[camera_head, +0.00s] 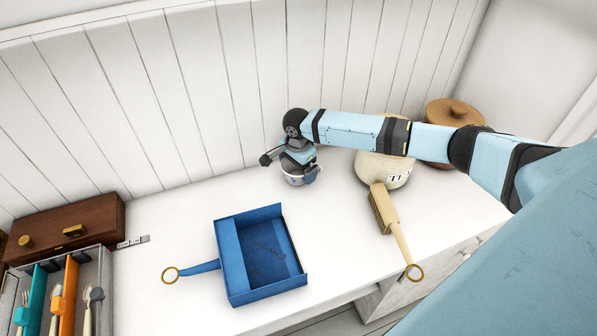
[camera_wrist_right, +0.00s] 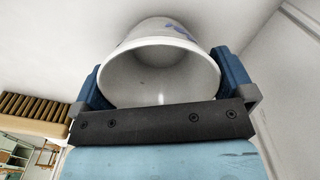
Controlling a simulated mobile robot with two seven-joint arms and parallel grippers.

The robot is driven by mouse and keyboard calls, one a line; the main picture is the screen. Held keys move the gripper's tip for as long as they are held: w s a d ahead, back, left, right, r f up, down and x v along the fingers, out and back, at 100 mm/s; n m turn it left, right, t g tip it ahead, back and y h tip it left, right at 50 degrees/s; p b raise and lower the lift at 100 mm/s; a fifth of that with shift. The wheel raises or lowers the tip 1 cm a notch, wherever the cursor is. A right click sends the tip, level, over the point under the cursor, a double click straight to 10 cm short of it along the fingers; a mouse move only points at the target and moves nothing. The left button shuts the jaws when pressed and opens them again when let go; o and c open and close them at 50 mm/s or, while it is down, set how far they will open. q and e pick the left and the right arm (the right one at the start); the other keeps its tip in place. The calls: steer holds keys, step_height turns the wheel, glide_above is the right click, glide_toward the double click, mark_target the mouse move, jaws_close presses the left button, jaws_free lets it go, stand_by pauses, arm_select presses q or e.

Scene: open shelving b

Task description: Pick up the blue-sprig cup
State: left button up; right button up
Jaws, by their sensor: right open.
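The blue-sprig cup (camera_head: 294,180) stands on the white counter near the back wall, mostly hidden under my right gripper (camera_head: 298,165). In the right wrist view the white cup (camera_wrist_right: 155,78) shows its open rim and a blue mark on its outer side. The blue fingers of my right gripper (camera_wrist_right: 160,62) are open, one on each side of the cup. I cannot tell whether they touch it. My left gripper is not in view.
A blue dustpan (camera_head: 262,258) lies in front of the cup. A wooden brush (camera_head: 388,212) lies to the right, by a cream canister (camera_head: 375,172) and a brown lidded pot (camera_head: 450,115). A cutlery tray (camera_head: 105,290) and wooden box (camera_head: 70,225) stand left.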

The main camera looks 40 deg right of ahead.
steer(key=c, duration=0.7)
steer(key=shift+r, duration=0.1)
